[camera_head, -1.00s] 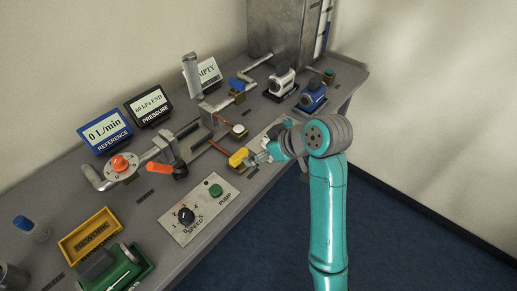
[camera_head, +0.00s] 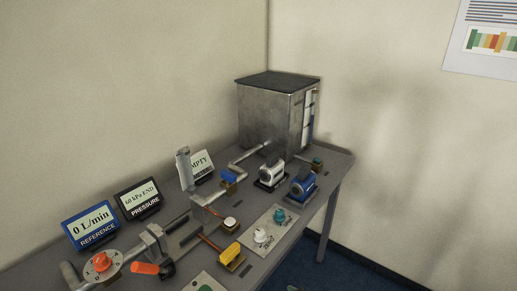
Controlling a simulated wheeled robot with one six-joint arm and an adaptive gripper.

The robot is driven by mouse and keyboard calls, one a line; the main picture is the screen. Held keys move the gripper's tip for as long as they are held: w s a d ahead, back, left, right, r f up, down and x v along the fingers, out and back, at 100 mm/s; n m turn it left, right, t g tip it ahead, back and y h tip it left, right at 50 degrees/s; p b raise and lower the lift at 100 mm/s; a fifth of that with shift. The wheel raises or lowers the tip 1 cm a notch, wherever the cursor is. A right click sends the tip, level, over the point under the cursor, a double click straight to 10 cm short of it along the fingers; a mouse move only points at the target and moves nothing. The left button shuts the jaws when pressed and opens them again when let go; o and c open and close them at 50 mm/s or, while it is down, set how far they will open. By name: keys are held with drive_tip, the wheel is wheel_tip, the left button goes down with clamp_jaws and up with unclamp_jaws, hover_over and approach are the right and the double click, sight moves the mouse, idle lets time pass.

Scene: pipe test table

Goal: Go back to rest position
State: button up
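My gripper is not in view in the camera_head view. Only a tiny teal sliver, perhaps part of my arm, shows at the bottom edge. The grey test table (camera_head: 325,185) carries the pipe rig, and no gripper shows near it. The yellow-handled valve (camera_head: 230,253), the orange handle (camera_head: 145,268) and the blue valve handle (camera_head: 228,177) sit along the pipes. A panel with a white knob (camera_head: 262,235) and a teal button (camera_head: 279,215) lies at the table's front side, uncovered.
A metal tank (camera_head: 268,120) stands at the table's far end. A white device (camera_head: 271,170) and a blue device (camera_head: 302,185) stand before it. The reference display (camera_head: 90,225) and pressure display (camera_head: 138,198) line the wall side. Blue floor (camera_head: 335,270) is open at the right.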

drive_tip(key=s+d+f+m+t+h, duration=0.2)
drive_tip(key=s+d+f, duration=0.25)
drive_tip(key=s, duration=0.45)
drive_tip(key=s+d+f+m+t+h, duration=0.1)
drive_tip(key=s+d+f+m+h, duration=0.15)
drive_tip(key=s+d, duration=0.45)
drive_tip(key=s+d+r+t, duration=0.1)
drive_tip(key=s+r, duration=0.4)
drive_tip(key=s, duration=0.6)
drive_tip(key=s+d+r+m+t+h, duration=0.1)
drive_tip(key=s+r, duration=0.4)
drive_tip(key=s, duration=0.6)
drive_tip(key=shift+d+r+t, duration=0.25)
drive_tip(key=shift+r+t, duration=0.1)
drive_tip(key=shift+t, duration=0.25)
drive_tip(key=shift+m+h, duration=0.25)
